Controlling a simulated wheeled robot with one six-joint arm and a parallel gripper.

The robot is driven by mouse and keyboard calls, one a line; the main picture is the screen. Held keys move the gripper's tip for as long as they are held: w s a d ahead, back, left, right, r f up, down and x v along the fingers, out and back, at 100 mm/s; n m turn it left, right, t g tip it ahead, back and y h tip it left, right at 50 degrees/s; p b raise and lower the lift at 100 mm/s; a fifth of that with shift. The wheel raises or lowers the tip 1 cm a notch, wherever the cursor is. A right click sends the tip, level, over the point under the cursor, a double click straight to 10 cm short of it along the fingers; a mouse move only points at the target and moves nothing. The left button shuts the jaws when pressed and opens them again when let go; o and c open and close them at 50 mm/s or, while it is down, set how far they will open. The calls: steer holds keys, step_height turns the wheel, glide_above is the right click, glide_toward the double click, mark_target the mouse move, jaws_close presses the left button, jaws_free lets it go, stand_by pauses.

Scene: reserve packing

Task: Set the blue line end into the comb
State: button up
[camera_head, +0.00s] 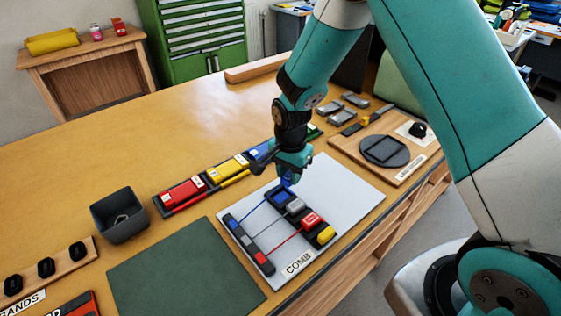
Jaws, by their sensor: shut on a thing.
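My gripper (289,174) points down over the far end of the comb and is shut on the blue line end (287,182), which is mostly hidden by the fingers. The comb (304,216) is a dark strip on a light grey board. Its far compartment has a blue edge (283,197); whether the blue end touches it cannot be told. Grey (296,206), red (312,219) and yellow (326,234) pieces sit along the comb. A blue line (256,212) runs from a second dark strip (247,243) up toward my gripper.
The grey board (345,195) carries a COMB label (298,263). Behind it lie red (180,192), yellow (228,169) and blue cases in a row. A dark bin (119,215) and green mat (185,275) are left. A wooden board (395,170) with a round dark disc is right.

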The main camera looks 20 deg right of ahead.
mark_target(281, 182)
steer(key=shift+w+a+r+m+p, duration=0.15)
steer(key=shift+a+r+m, duration=0.25)
steer(key=shift+m, duration=0.2)
steer(key=shift+s+a+r+m+p, duration=0.15)
steer(key=shift+a+r+m, duration=0.1)
steer(key=shift+a+m, duration=0.3)
steer(key=shift+w+a+f+m, duration=0.1)
steer(key=shift+w+m, duration=0.05)
steer(key=shift+m, duration=0.2)
steer(key=shift+f+b, duration=2.05)
steer(key=shift+f, duration=0.65)
steer(key=shift+f+b, duration=0.5)
steer(key=shift+f, duration=0.2)
steer(key=o, duration=1)
